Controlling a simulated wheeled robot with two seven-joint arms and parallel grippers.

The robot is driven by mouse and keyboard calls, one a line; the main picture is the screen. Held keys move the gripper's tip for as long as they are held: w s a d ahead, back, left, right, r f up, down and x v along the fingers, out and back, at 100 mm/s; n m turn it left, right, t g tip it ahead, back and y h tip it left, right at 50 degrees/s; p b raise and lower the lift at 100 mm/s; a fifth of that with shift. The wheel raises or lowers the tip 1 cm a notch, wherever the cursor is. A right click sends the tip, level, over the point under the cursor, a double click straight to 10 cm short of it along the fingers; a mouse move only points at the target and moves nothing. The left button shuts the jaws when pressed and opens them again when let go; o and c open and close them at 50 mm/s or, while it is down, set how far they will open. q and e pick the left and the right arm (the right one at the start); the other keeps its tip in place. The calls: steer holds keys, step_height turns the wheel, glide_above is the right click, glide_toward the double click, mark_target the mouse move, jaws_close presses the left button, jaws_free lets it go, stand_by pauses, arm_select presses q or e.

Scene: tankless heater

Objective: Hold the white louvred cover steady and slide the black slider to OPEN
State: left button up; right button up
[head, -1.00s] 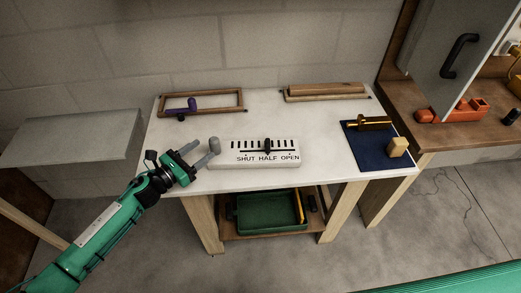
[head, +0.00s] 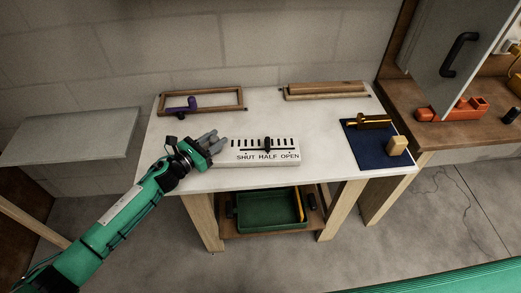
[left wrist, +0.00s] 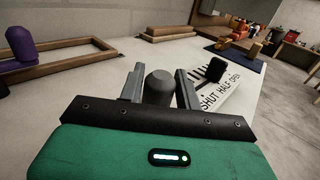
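The white louvred cover (head: 283,142) lies on the white table, with SHUT, HALF and OPEN printed along its front edge. The black slider (head: 267,144) stands in its slot above HALF; it also shows in the left wrist view (left wrist: 215,69). A grey upright knob (left wrist: 159,86) is at the cover's left end. My left gripper (head: 218,141) is at that end. In the left wrist view its two fingers (left wrist: 159,90) stand open on either side of the knob, with narrow gaps showing. My right gripper is out of view.
A wooden frame (head: 222,93) with a purple-handled piece (head: 184,106) lies at the back left. Wooden bars (head: 325,89) lie at the back right. A navy mat (head: 370,152) with a tan block (head: 397,145) is at right. The table (head: 325,125) between is clear.

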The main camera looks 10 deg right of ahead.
arm_select(q)
jaws_close()
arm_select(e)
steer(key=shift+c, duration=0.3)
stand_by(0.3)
